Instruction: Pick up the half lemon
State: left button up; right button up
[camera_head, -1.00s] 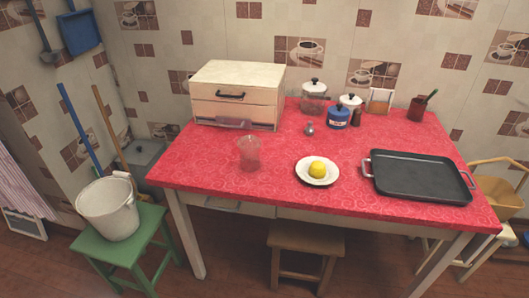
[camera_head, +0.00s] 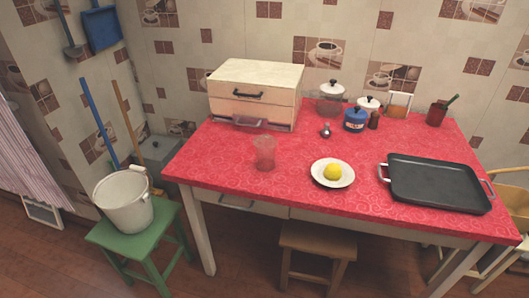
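A small yellow half lemon (camera_head: 332,172) rests on a white plate (camera_head: 319,178) with a dark rim line. The plate lies on the red patterned tabletop (camera_head: 215,170), near the front edge and a little right of the middle. Which way the lemon's cut face lies is too small to tell. Neither of my grippers shows in the view.
A clear glass (camera_head: 264,153) stands left of the plate. A black tray (camera_head: 438,183) with handles lies to the right. A bread box (camera_head: 256,92), jars and a blue canister (camera_head: 355,119) stand behind. A stool (camera_head: 315,240) is under the front edge; a bucket (camera_head: 124,203) sits on a green stool (camera_head: 150,245).

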aim_at(332, 172)
jog(key=u, duration=0.4)
jog(key=l+u, duration=0.15)
jog(key=u, duration=0.3)
jog(key=l+u, duration=0.1)
jog(key=u, duration=0.3)
jog(key=k+l+u, duration=0.1)
jog(key=l+u, duration=0.3)
jog(key=k+l+u, duration=0.15)
jog(key=l+u, duration=0.25)
jog(key=k+l+u, duration=0.15)
jog(key=l, duration=0.25)
jog(key=k+l+u, duration=0.1)
jog(key=k+l, duration=0.2)
